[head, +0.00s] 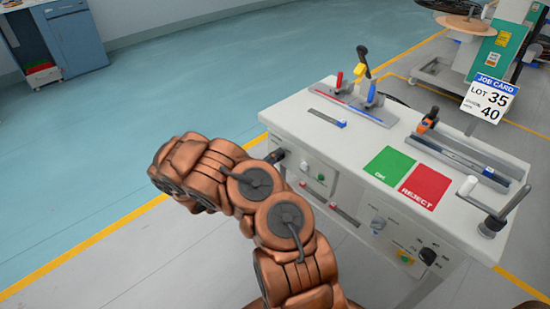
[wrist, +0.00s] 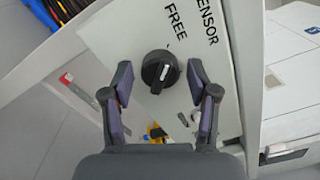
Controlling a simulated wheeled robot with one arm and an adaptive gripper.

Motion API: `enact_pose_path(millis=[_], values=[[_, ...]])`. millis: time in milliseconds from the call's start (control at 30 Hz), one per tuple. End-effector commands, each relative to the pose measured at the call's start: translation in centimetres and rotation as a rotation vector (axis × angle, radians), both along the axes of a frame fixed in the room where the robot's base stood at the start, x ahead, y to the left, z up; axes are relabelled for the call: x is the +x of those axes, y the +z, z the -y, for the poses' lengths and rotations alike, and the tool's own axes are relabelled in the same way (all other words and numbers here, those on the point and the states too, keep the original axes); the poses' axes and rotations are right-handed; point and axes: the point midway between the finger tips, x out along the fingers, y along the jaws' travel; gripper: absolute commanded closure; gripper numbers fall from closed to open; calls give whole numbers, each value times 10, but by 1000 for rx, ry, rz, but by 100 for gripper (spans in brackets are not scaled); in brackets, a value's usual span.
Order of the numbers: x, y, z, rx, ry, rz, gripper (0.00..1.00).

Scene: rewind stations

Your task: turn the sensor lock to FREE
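The sensor lock is a round black knob (wrist: 154,78) with a pale mark on its face, set on a white panel (wrist: 108,35). The words SENSOR and FREE are printed above it in the wrist view. I cannot tell for sure which position the mark points to. My gripper (wrist: 160,72) is open, with one finger on each side of the knob and visible gaps between them. It is not closed on anything.
The white station (head: 290,118) carries levers, a green pad (head: 389,166), a red REJECT pad (head: 424,187) and a crank (head: 492,222) at its right. Other front controls include a black knob (head: 428,256). Cables (wrist: 62,10) lie at top left in the wrist view. The floor at left is clear.

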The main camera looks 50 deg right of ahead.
Motion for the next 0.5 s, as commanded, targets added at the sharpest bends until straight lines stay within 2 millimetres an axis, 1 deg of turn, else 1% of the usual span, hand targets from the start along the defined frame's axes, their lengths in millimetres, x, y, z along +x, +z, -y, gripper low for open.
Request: enact_pose_path(millis=[333, 500], values=[[0, 0, -1, 0, 0, 1, 34], [1, 0, -12, -1, 2, 0, 34]])
